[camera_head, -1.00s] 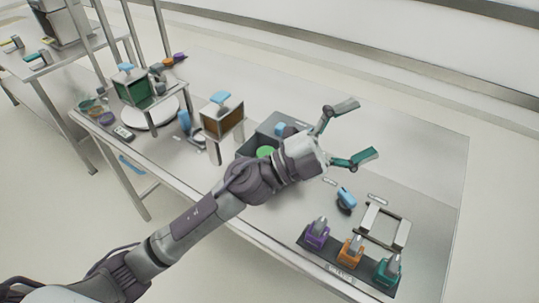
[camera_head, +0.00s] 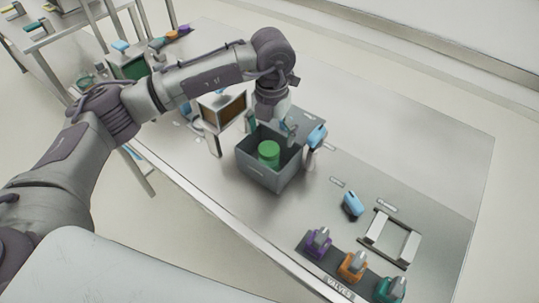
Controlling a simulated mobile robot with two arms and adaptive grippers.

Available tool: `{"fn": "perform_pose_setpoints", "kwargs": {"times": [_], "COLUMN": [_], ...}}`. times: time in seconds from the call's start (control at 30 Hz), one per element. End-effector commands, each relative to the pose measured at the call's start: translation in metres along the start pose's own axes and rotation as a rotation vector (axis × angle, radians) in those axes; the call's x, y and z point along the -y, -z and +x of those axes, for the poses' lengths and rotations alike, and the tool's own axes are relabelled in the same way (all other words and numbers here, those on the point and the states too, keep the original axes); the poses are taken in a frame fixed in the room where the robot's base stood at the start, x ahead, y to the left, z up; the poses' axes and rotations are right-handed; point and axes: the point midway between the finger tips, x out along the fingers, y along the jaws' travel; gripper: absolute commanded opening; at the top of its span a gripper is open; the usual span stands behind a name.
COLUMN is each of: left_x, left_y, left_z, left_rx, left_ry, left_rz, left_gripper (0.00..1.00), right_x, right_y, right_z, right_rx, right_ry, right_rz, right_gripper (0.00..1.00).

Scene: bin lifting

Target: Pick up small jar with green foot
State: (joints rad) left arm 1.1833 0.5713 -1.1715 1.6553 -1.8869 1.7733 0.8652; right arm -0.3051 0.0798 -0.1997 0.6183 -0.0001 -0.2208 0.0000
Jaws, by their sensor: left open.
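A green cylinder (camera_head: 269,153) stands inside the open grey bin (camera_head: 262,174); it may be the jar, but I cannot make out a separate foot. My left gripper (camera_head: 271,125) points down at the bin's far side, above and behind the green cylinder in the picture. It is open, with teal fingertips, and nothing shows between its fingers. Its wrist hides part of the area behind the bin. My right gripper is not in view.
A blue-topped item (camera_head: 317,137) stands close to the bin's right. A brown-panelled stand (camera_head: 225,112) is at its left. A blue object (camera_head: 352,204), a metal frame (camera_head: 391,238) and a rack with purple, orange and teal pieces (camera_head: 352,266) lie front right. The right back table is clear.

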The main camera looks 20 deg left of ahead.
Motion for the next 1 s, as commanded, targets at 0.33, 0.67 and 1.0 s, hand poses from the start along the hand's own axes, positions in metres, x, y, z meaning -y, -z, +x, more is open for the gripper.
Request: {"fn": "perform_pose_setpoints", "kwargs": {"times": [0.33, 0.67, 1.0], "left_x": [0.001, -0.003, -0.003], "left_y": [0.001, 0.005, 0.005], "left_z": [0.044, 0.085, 0.096], "left_rx": [-0.002, -0.002, 0.0], "left_ry": [0.003, 0.004, 0.005], "left_rz": [0.002, 0.002, 0.003], "left_gripper": [0.9, 0.9, 0.9], "right_x": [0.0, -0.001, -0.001], "right_y": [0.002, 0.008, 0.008], "right_z": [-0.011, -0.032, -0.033], "right_rx": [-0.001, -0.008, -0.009], "right_ry": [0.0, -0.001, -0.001], "right_rz": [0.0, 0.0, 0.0], "right_gripper": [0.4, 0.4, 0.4]}}
